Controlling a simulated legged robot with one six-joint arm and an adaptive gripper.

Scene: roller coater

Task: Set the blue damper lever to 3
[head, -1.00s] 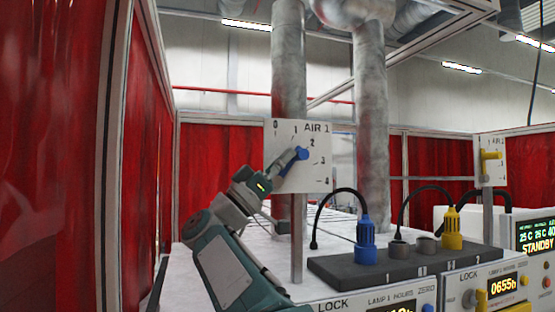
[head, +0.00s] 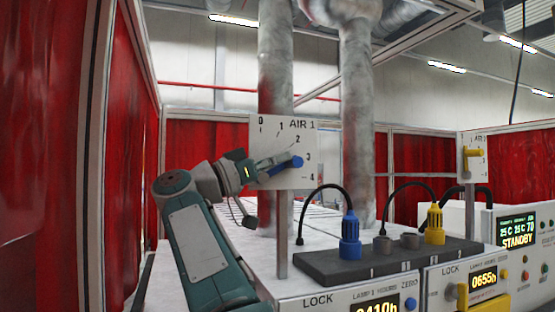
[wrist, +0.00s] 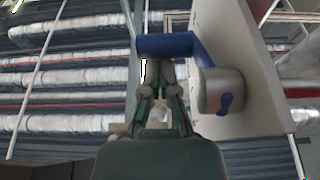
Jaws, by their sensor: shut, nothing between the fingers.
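The blue damper lever (head: 291,163) is on the white AIR 1 plate (head: 265,143), whose dial is marked 0 to 4. Its blue end points at about the 3 mark. In the wrist view, the lever (wrist: 168,45) is a blue bar joined to a grey round hub (wrist: 222,90). My gripper (head: 268,164) is at the plate, against or very close to the lever. Its fingers (wrist: 160,72) are shut with nothing between them, and the blue bar crosses just beyond their tips. I cannot tell whether they touch.
A second plate with a yellow lever (head: 472,153) stands at the right. Blue (head: 350,235) and yellow (head: 434,222) plugs with black cables sit on a dark block (head: 330,265) below. A metal post (head: 283,235) holds the AIR 1 plate. Red curtains (head: 60,150) hang at the left.

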